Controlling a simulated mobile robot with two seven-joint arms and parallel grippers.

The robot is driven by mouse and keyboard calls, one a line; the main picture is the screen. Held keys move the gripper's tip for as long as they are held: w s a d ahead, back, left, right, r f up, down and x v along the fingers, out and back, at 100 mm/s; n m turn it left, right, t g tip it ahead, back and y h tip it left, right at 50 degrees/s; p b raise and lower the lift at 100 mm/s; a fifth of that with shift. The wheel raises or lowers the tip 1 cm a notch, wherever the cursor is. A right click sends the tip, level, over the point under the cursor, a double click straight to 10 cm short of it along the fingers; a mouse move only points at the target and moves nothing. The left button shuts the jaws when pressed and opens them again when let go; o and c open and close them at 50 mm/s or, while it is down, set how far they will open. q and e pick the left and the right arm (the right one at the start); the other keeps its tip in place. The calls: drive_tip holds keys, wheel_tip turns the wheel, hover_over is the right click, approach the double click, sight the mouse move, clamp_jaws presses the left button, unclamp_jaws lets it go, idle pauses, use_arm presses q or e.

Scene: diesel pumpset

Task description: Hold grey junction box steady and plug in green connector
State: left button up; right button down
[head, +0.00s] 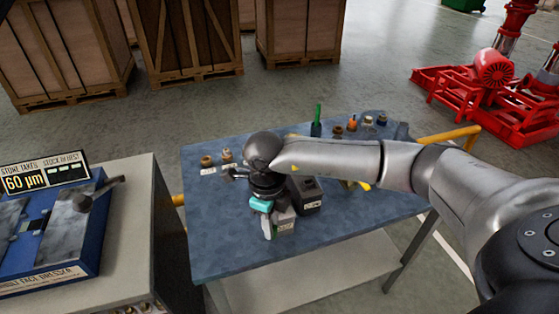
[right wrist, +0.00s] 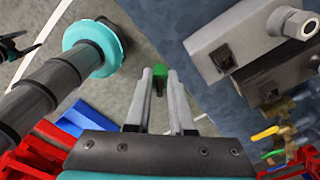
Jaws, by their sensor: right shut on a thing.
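The light grey junction box (head: 285,223) stands at the near edge of the blue worktop, partly behind my right gripper (head: 268,228). In the right wrist view the grey junction box (right wrist: 240,35) shows a dark socket and a pale round fitting. My right gripper (right wrist: 158,85) is shut on the green connector (right wrist: 158,76), which shows between the fingertips. The connector is apart from the box in that view and hidden in the head view. At the left edge of the right wrist view, a dark shape looks like part of my left gripper (right wrist: 15,47); its jaws are unclear.
A darker box (head: 306,194) stands beside the grey one. Small fittings and a green upright item (head: 317,120) line the back of the worktop (head: 220,245). A grey cabinet with a blue dresser (head: 60,245) is at left. The worktop's left front is clear.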

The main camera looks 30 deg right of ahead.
drive_tip(key=w+d+r+m+p, duration=0.3)
drive_tip(key=r+m, duration=0.1)
drive_tip(key=m, duration=0.9)
drive_tip(key=w+d+r+m+p, duration=0.3)
drive_tip(key=r+m+p, duration=0.1)
drive_tip(key=m, duration=1)
drive_tip(key=shift+w+d+r+m, duration=0.15)
drive_tip(key=shift+w+r+m, duration=0.15)
drive_tip(key=shift+r, duration=0.05)
drive_tip(key=shift+f+b, duration=0.6)
drive_tip(key=shift+f, duration=0.7)
drive_tip(key=shift+r, duration=0.1)
